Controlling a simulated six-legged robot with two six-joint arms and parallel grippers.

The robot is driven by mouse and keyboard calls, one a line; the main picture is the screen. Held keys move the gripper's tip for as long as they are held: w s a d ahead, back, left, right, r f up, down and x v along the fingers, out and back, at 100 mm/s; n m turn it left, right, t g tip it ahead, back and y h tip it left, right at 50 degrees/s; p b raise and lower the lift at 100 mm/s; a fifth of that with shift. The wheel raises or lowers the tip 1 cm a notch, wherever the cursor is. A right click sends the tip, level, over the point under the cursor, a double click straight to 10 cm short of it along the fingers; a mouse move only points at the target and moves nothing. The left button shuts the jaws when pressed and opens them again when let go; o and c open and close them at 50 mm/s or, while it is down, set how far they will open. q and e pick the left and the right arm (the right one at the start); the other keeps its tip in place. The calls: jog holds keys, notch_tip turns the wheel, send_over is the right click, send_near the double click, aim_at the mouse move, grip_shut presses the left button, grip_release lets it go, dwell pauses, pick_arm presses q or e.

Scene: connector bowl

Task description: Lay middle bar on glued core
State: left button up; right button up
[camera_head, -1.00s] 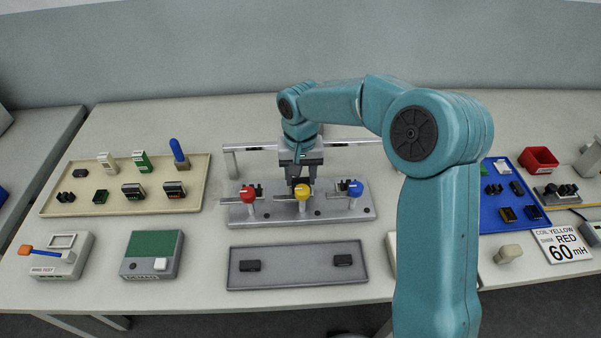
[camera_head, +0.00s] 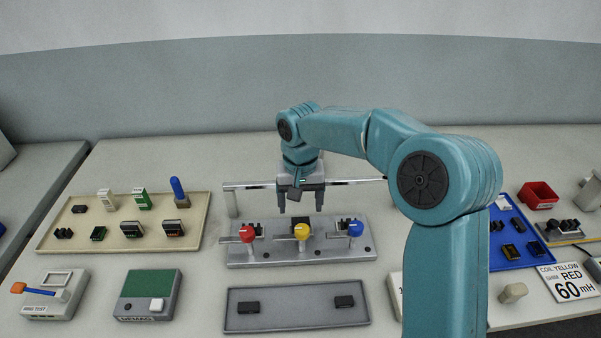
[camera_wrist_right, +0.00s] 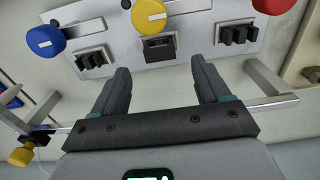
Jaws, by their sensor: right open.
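The grey fixture (camera_head: 344,249) stands mid-table with red, yellow and blue knobs. In the right wrist view, the middle core (camera_wrist_right: 160,54), by the yellow knob (camera_wrist_right: 149,15), is a dark block with a flat piece over it, seemingly the middle bar (camera_wrist_right: 158,42). The cores by the blue and red knobs show upright prongs. My right gripper (camera_head: 300,209) is open and empty, behind and above the middle station, its fingers apart from the core. In the head view the middle core is mostly hidden by the yellow knob. My left gripper is out of view.
Two black bars (camera_head: 248,307) (camera_head: 344,301) lie in the grey front tray (camera_head: 296,319), its middle empty. A metal rail (camera_head: 245,185) runs behind the fixture. A beige tray (camera_head: 120,242) stands left; a blue tray (camera_head: 520,262) and red bin (camera_head: 538,195) stand right.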

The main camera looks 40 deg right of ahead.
notch_tip(320, 180, up, 12)
jog(key=p, duration=0.1)
